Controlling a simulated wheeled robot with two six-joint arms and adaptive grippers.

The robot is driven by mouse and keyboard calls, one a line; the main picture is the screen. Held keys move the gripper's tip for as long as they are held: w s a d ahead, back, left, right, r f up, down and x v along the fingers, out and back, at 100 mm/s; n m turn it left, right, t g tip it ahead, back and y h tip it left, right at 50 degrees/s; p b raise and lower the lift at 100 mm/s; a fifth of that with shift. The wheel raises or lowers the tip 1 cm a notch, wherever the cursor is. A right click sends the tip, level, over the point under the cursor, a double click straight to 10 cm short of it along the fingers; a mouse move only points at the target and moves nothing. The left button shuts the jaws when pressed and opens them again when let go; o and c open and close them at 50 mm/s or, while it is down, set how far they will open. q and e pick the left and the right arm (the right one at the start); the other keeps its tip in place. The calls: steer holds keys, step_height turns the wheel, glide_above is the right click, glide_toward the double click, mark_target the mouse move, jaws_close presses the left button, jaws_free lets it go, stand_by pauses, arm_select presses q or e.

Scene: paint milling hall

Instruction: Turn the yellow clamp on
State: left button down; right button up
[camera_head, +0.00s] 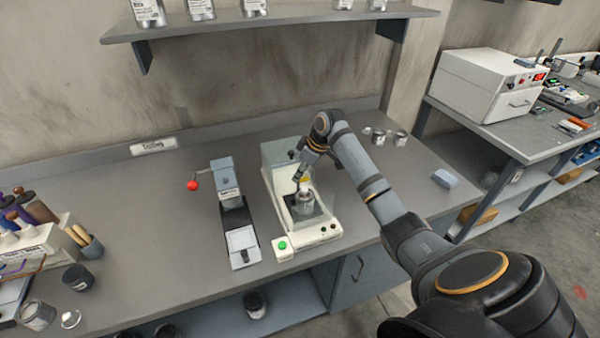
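A white machine (322,233) stands on the grey bench with a metal can (304,203) on its base. A small patch of yellow (306,180), which looks like the yellow clamp, shows just above the can. My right arm reaches in from the right, and my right gripper (299,178) points down at the clamp and the top of the can. It is close to the clamp, but I cannot tell whether it touches. The fingers are too small and dark to tell if they are open or shut. My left gripper is not in view.
A green button (282,244) is at the machine's front left corner. Left of it stands a grey device (229,190) with a red-knobbed lever (193,185). Small cans (378,137) stand behind my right arm. A shelf (270,24) hangs above. The bench's left middle is clear.

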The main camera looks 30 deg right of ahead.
jaws_close()
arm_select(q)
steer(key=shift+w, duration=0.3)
